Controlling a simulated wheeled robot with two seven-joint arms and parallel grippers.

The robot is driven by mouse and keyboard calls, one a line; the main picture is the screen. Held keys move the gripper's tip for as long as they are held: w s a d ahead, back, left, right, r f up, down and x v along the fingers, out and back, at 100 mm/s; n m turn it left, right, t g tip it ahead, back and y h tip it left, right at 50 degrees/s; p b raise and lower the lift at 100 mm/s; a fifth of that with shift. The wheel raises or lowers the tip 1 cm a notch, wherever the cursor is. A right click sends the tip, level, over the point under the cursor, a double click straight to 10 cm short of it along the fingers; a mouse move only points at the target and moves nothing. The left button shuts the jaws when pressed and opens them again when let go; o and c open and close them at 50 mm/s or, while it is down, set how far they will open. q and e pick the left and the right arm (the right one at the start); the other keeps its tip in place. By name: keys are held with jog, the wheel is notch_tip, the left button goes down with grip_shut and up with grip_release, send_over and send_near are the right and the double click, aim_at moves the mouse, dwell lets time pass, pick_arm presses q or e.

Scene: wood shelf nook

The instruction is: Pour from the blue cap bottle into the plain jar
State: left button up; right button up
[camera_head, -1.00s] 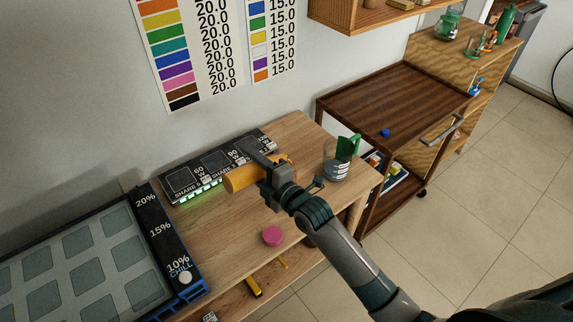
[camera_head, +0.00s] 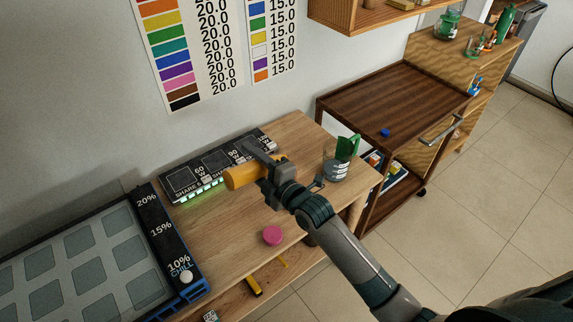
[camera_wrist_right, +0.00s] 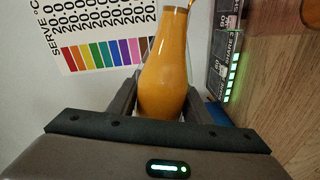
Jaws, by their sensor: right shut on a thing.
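An orange-filled bottle (camera_head: 241,177) is held by my right gripper (camera_head: 270,172) above the wooden table. It lies nearly level, its wide end to the left in the head view. In the right wrist view the same bottle (camera_wrist_right: 165,75) sits between the fingers, its narrow neck pointing away, with no cap visible on it. A small blue cap (camera_head: 385,132) lies on the dark cart. A clear jar with grey bands (camera_head: 335,172) stands right of the gripper, apart from the bottle; a green piece shows behind or in it. I cannot tell whether it is the plain jar. My left gripper is out of view.
A pink round lid (camera_head: 273,236) lies near the table's front edge. A black sign panel with green lights (camera_head: 205,180) stands behind the bottle. A blue-edged tray with grey squares (camera_head: 75,262) fills the left. The dark cart (camera_head: 350,103) stands right of the table (camera_head: 222,248).

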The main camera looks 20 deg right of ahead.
jog(key=shift+w+d+r+m+p, duration=0.1)
jog(key=shift+d+r+m+p, duration=0.05)
jog(key=shift+r+m+p, duration=0.45)
dwell(0.5)
jog(key=f+n+b, duration=0.1)
jog(key=n+b, duration=0.1)
jog(key=f+n+b, duration=0.1)
jog(key=f+b, duration=0.1)
jog(key=f+n+b, duration=0.1)
jog(key=n+b, duration=0.1)
jog(key=shift+s+a+f+n, duration=0.25)
jog(key=shift+a+f+n, duration=0.05)
jog(key=shift+a+f, duration=0.1)
jog(key=shift+f+b, duration=0.25)
jog(key=shift+b, duration=0.05)
